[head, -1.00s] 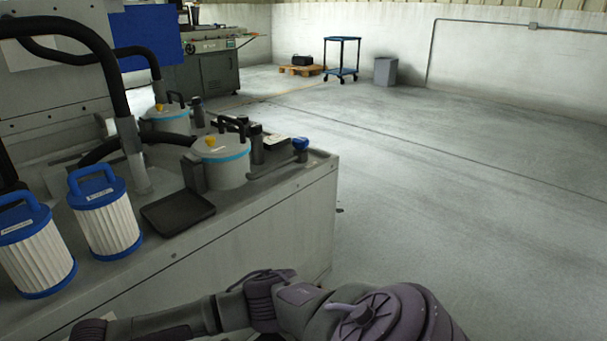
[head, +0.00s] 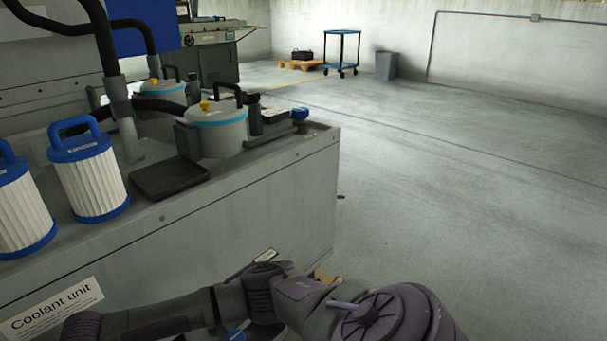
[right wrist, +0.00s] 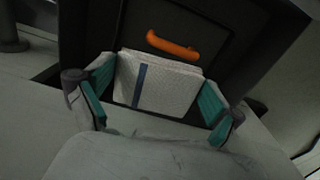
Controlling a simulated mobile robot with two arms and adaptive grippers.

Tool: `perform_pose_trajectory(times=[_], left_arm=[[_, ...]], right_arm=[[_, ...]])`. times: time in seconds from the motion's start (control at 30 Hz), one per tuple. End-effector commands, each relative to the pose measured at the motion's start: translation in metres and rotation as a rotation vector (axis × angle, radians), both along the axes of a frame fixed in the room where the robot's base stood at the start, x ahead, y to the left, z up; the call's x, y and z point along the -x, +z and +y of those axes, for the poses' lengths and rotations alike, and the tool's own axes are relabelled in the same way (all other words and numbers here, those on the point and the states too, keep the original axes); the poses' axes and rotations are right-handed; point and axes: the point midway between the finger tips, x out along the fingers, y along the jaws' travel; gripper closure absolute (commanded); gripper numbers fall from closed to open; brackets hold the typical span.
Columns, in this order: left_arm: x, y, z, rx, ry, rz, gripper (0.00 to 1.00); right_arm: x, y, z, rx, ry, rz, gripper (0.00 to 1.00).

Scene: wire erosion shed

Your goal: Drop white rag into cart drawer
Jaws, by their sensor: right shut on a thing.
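The white rag (right wrist: 178,88), folded and marked with a blue stripe, shows in the right wrist view between the teal-padded fingers of my right gripper (right wrist: 155,78). The gripper is shut on it. Just beyond the rag is a dark panel or tray with an orange handle (right wrist: 172,44); I cannot tell whether this is the cart drawer or whether the rag touches it. A pale surface fills the bottom of that view, and I cannot tell what it is. My left gripper is in neither view, and the head view shows only an arm of mine, no gripper.
The grey coolant unit (head: 240,200) stands on the left, with filters (head: 88,175), a black tray (head: 168,177) and a lidded pot (head: 218,132) on top. A blue cart (head: 341,70) and grey bin (head: 386,66) stand far back. The floor on the right is clear.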

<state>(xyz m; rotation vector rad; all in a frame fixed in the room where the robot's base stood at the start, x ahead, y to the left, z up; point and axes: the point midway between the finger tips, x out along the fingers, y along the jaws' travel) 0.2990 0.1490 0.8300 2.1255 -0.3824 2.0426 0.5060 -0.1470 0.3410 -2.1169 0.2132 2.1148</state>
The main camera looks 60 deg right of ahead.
Motion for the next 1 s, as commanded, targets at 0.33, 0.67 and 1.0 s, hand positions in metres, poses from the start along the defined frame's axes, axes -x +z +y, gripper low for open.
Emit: perform_pose_trajectory(times=[0.33, 0.67, 1.0], left_arm=[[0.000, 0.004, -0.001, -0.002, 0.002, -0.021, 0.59], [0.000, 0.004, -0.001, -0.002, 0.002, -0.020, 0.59], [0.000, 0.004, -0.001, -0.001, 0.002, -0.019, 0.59]], right_arm=[[0.000, -0.003, 0.000, 0.001, 0.000, 0.000, 0.40], [0.000, -0.003, 0.000, 0.001, 0.000, 0.001, 0.00], [-0.001, 0.018, 0.000, -0.002, 0.001, -0.001, 0.00]])
